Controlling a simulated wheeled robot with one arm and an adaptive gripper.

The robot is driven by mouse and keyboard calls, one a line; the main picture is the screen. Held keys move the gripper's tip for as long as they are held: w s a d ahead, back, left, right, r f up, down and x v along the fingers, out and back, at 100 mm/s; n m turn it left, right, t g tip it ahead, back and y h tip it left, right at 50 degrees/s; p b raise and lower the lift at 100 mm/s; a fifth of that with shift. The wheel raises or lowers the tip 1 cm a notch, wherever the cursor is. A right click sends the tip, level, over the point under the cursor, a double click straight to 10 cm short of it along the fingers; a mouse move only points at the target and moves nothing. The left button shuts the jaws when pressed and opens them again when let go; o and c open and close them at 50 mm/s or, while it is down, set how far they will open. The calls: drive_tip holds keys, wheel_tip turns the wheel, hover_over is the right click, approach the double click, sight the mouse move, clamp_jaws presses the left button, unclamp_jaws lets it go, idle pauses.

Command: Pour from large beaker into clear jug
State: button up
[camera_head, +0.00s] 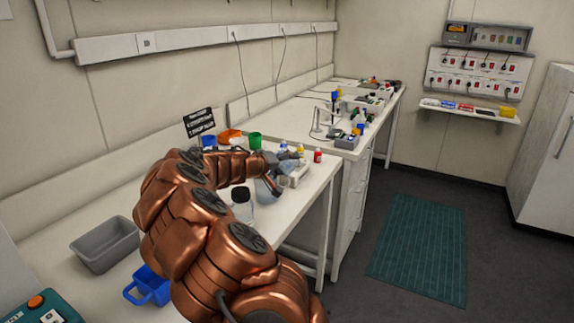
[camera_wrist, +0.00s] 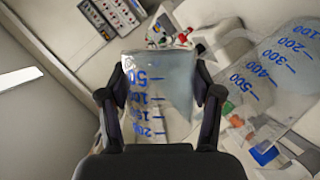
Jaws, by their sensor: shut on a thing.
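My gripper (camera_head: 271,166) is at the end of my copper arm, over the bench. In the wrist view its two fingers (camera_wrist: 162,78) are shut on a clear vessel with blue marks, which I take to be the large beaker (camera_wrist: 145,110). A greyish, slanted area shows inside it. In the head view the beaker (camera_head: 267,190) hangs below the gripper, partly hidden. A larger clear vessel with blue marks up to 500, seemingly the clear jug (camera_wrist: 275,70), is beside it at right in the wrist view. I see no stream between them.
A clear bottle-like vessel with a dark top (camera_head: 242,207) stands close to my arm. A grey bin (camera_head: 104,246) and a blue jug (camera_head: 150,288) are at the near left. A green cup (camera_head: 255,140), a white rack (camera_head: 296,174) and a red-capped bottle (camera_head: 317,157) crowd the far side.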

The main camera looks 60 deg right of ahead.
drive_tip(key=shift+w+r+n+g+h, duration=0.1)
drive_tip(key=shift+r+n+g+h, duration=0.15)
drive_tip(key=shift+n, duration=0.25)
drive_tip(key=shift+w+r+n+g+h, duration=0.1)
drive_tip(key=shift+n+g+h, duration=0.05)
drive_tip(key=shift+n+g, duration=0.3)
drive_tip(key=shift+n, duration=0.25)
drive_tip(key=shift+w+r+n, duration=0.1)
drive_tip(key=shift+w+n, duration=0.05)
drive_tip(key=shift+n, duration=0.25)
drive_tip(key=shift+w+r+n+g+h, duration=0.1)
drive_tip(key=shift+n+g+h, duration=0.2)
drive_tip(key=shift+g, duration=0.1)
drive_tip(key=shift+w+r+n, duration=0.15)
drive_tip(key=shift+n, duration=0.25)
drive_tip(key=shift+w+r+n+g+h+p, duration=0.2)
drive_tip(key=shift+w+n+g+h+p, duration=0.05)
drive_tip(key=shift+n, duration=0.35)
drive_tip(key=shift+w+r+n+g+h+p, duration=0.2)
drive_tip(key=shift+n+g+h+p, duration=0.05)
drive_tip(key=shift+n, duration=0.35)
drive_tip(key=shift+r+m+b, duration=0.2)
drive_tip(key=shift+m+b, duration=0.1)
drive_tip(key=shift+b, duration=0.4)
idle(1.1)
drive_tip(key=shift+s+r+m+t+y+b, duration=0.3)
drive_tip(key=shift+r+m+b, duration=0.2)
drive_tip(key=shift+b, duration=0.4)
